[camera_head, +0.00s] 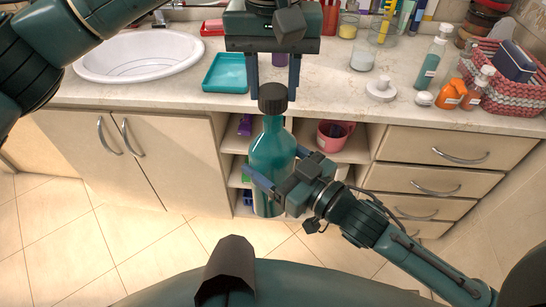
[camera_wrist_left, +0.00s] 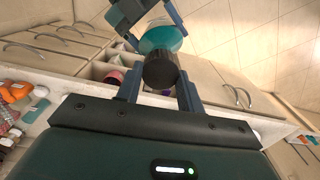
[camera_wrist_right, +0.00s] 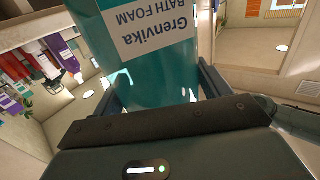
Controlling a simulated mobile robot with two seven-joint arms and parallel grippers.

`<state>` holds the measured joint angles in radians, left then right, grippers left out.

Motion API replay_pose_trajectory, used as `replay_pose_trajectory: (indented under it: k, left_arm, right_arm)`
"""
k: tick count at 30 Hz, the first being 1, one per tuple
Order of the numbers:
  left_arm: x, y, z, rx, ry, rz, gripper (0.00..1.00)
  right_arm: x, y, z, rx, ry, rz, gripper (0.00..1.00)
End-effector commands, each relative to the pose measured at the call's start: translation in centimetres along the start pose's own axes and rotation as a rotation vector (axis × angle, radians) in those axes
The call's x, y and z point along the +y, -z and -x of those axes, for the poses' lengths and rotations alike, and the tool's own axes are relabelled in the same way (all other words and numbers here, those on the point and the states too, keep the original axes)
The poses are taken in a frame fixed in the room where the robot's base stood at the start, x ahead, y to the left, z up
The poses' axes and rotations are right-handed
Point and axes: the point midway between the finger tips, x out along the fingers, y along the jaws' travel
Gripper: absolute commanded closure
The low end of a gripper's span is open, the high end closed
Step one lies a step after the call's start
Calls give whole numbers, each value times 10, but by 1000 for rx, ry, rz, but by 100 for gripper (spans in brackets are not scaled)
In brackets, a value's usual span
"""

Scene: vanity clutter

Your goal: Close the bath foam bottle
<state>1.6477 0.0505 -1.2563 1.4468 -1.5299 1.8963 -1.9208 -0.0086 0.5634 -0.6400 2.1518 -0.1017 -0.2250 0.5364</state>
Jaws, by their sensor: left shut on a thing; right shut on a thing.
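The teal bath foam bottle (camera_head: 273,150) is upright in the air in front of the vanity. My right gripper (camera_head: 273,176) is shut on its lower body. In the right wrist view the bottle (camera_wrist_right: 160,65) fills the space between the fingers, with its label reading "BATH FOAM". The dark ribbed cap (camera_head: 273,98) is at the top of the bottle. My left gripper (camera_head: 273,80) points down from above and is shut on the cap. In the left wrist view the cap (camera_wrist_left: 161,70) sits between the fingers, in line with the bottle. Whether the cap is threaded on cannot be told.
Open shelves with a pink cup (camera_head: 331,137) and drawers (camera_head: 445,150) are below.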

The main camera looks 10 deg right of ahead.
Motion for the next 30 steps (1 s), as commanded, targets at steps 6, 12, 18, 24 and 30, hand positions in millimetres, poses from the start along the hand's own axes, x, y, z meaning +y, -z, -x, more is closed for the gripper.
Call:
replay_pose_trajectory:
  k: [6,12,18,24,30]
  left_arm:
    - [0,0,-12,0,-1,1,83]
    - [0,0,-11,1,-1,1,83]
    - [0,-1,-10,3,-1,1,83]
    - [0,-1,-10,3,-1,1,83]
    - [0,-1,-15,1,0,1,83]
  right_arm:
    - [0,2,0,5,1,1,79]
    - [0,2,0,5,1,1,79]
    - [0,2,0,5,1,1,79]
    - [0,2,0,5,1,1,79]
    - [0,2,0,5,1,1,79]
